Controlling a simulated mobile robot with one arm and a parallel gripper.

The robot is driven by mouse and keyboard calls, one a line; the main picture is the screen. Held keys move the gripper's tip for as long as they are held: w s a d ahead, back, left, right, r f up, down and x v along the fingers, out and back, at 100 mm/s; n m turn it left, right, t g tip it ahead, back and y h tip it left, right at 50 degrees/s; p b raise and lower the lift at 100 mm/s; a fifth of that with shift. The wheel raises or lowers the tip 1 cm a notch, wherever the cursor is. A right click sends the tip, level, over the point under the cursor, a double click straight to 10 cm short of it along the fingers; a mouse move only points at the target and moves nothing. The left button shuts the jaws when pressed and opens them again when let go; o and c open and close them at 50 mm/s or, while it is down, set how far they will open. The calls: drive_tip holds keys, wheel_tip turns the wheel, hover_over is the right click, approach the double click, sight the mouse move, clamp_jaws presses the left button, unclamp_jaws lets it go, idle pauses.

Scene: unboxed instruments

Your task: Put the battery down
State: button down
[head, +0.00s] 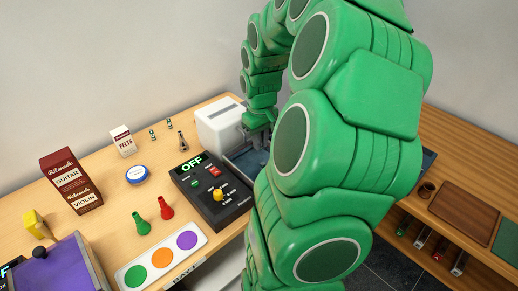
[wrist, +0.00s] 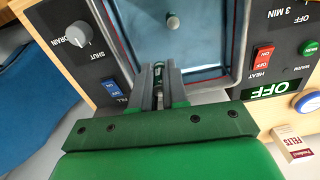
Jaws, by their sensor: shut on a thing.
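My gripper (wrist: 158,72) is at the near edge of a blue-floored tank (wrist: 205,40), its fingers reaching over the rim in the wrist view. It is shut on a small, slim thing, the battery (wrist: 158,88), which is mostly hidden between the fingers. In the head view my gripper (head: 258,133) is low beside a white box-shaped unit, partly covered by my arm. I cannot tell whether the battery touches anything below.
A black control box (head: 212,195) reads OFF. Two small dark pieces (head: 152,134) stand near a FELTS box (head: 123,141). Green and red cones (head: 166,208) and a blue round tin (head: 137,174) stand on the bench. Bare wood (head: 105,190) lies between them.

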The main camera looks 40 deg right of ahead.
sight(259, 158)
drive_tip(key=shift+w+d+f, duration=0.35)
drive_tip(key=shift+w+f, duration=0.2)
drive_tip(key=shift+f, duration=0.2)
drive_tip(key=shift+w+d+f, duration=0.35)
drive_tip(key=shift+w+f, duration=0.15)
drive_tip(key=shift+f, duration=1.65)
drive_tip(key=shift+f, duration=0.15)
drive_tip(key=c, duration=1.4)
unclamp_jaws()
wheel_tip(259, 158, up, 12)
drive_tip(key=shift+r, duration=0.15)
